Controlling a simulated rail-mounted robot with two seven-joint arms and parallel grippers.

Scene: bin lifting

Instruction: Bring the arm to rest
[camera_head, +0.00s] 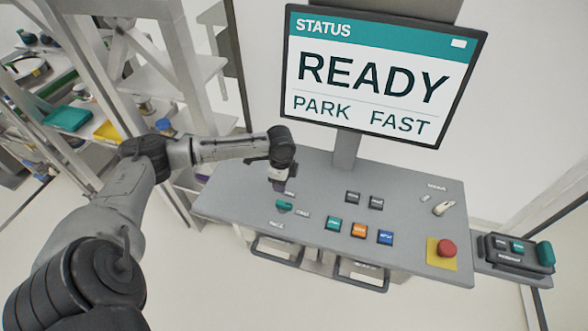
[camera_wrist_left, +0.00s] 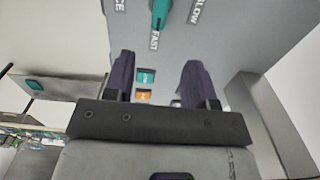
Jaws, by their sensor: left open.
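My left arm reaches in from the left in the head view. My left gripper (camera_head: 278,184) points down over the left part of the grey control panel (camera_head: 235,203), close above a teal knob (camera_head: 284,205). In the left wrist view the gripper's two dark fingers (camera_wrist_left: 157,72) are apart with nothing held between them. The teal knob (camera_wrist_left: 160,12) lies beyond the fingertips, its end toward the word FAST. The status screen (camera_head: 378,75) reads READY, PARK and FAST. My right gripper is out of view.
The panel carries two black buttons (camera_head: 364,199), teal (camera_head: 333,224), orange (camera_head: 358,231) and blue (camera_head: 385,237) buttons, a pale switch (camera_head: 443,208) and a red stop button (camera_head: 447,248). A small control box (camera_head: 515,250) sits at the right. Shelving (camera_head: 150,80) stands behind my arm.

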